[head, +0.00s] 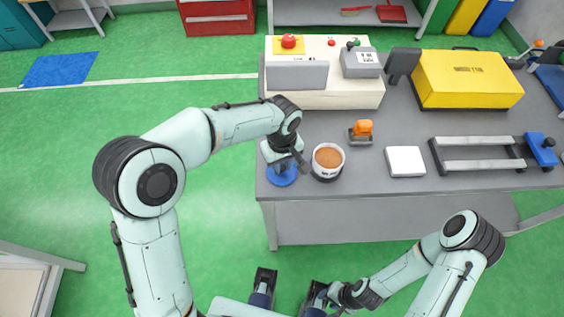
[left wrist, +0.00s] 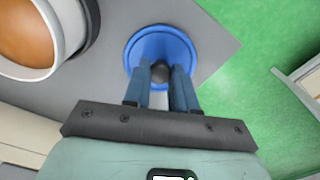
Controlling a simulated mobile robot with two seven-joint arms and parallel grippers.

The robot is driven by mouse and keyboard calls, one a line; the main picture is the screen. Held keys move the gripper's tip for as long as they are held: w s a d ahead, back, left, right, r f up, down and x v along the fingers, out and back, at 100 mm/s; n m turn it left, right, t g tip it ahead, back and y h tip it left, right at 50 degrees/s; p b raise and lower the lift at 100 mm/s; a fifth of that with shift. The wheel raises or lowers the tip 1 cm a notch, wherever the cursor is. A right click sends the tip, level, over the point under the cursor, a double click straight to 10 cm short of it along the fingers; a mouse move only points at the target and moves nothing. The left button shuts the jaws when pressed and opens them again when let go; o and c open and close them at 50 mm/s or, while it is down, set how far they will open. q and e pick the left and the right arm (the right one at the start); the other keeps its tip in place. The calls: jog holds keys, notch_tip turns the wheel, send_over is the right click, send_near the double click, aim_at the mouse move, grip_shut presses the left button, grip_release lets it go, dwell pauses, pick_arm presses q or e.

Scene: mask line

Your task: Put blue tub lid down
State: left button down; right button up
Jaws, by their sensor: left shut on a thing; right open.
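The round blue tub lid (head: 281,181) is at the table's near left corner in the head view. My left gripper (head: 283,165) is above it, pointing down. In the left wrist view, the fingers (left wrist: 162,76) are shut on the lid's dark knob, with the blue lid (left wrist: 143,45) flat beyond them. I cannot tell whether the lid touches the tabletop. The open tub (head: 328,158), white and dark with orange-brown contents, stands just right of the lid; it also shows in the left wrist view (left wrist: 62,25). My right gripper (head: 289,288) is open and empty, low in front of the table.
The grey table (head: 310,207) ends close to the lid, with green floor beyond. An orange-topped tool (head: 362,130), a white block (head: 405,161) and a grey frame (head: 478,154) lie to the right. A cream machine (head: 320,98) and yellow case (head: 466,80) stand behind.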

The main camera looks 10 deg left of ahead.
aim_at(282, 167)
pick_arm(q)
jog(key=c, duration=0.9)
grip_release()
jog(key=shift+f, duration=0.1)
jog(key=shift+r, duration=0.35)
notch_tip(282, 167, up, 12)
jog(key=shift+f+p, duration=0.15)
jog(key=shift+p, duration=0.85)
